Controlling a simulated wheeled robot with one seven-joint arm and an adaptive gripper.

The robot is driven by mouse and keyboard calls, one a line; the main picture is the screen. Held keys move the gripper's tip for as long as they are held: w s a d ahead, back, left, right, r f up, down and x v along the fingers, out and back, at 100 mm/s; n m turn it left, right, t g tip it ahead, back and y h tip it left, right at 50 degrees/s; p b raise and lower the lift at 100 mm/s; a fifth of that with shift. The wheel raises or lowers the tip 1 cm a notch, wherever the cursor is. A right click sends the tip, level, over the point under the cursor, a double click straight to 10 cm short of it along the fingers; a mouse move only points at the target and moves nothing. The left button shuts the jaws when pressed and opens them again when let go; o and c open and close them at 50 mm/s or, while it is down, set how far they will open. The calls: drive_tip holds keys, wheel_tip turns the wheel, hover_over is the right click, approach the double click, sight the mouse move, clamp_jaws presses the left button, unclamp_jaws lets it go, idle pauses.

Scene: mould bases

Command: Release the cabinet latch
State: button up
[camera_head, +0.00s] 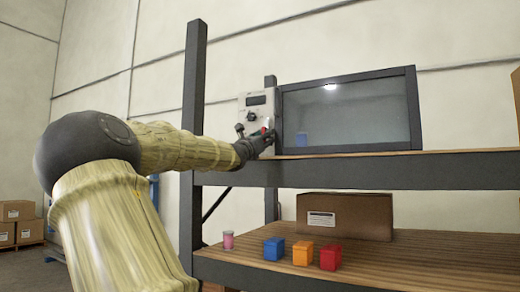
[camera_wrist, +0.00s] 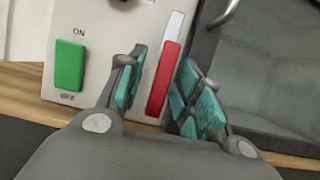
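The cabinet (camera_head: 350,105) has a dark-framed glass door, shut, and stands on the upper shelf. A grey control panel (camera_head: 257,101) is at its left side. In the wrist view, a red upright bar (camera_wrist: 163,80), which looks like the latch, sits in the lower part of a pale slot on the panel. My gripper (camera_head: 264,141) is at the panel's lower right. In the wrist view my gripper (camera_wrist: 162,84) is open, one teal-padded finger on each side of the red bar, with gaps showing. I cannot tell the depth between fingertips and bar.
A green ON/OFF switch (camera_wrist: 70,65) is on the panel left of my fingers. A curved metal door handle (camera_wrist: 226,12) is at the upper right. A blue block (camera_head: 301,139) shows behind the glass.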

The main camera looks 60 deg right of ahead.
drive_tip(key=shift+r+m+p, duration=0.2)
drive_tip(key=shift+m+p, duration=0.3)
drive_tip(key=shift+p, duration=0.5)
drive_tip(key=shift+w+m+g+p, duration=0.15)
drive_tip(key=shift+m+g+p, duration=0.5)
drive_tip(key=shift+p, duration=0.5)
drive_tip(key=shift+w+m+g+p, duration=0.15)
drive_tip(key=shift+m+g+p, duration=0.4)
drive_tip(key=shift+m+p, duration=0.55)
drive_tip(key=b+v, duration=0.5)
drive_tip(key=v, duration=0.6)
drive_tip(key=w+f+t+y, duration=0.1)
drive_tip(key=w+f+y, duration=0.2)
drive_tip(key=f, duration=1.1)
drive_tip(key=w+f+t+y+p, duration=0.1)
drive_tip(key=w+f+y, duration=0.2)
drive_tip(key=f, duration=1.2)
drive_tip(key=shift+w+d+f, duration=0.35)
drive_tip(key=shift+w, duration=0.05)
drive_tip(key=shift+r, duration=0.15)
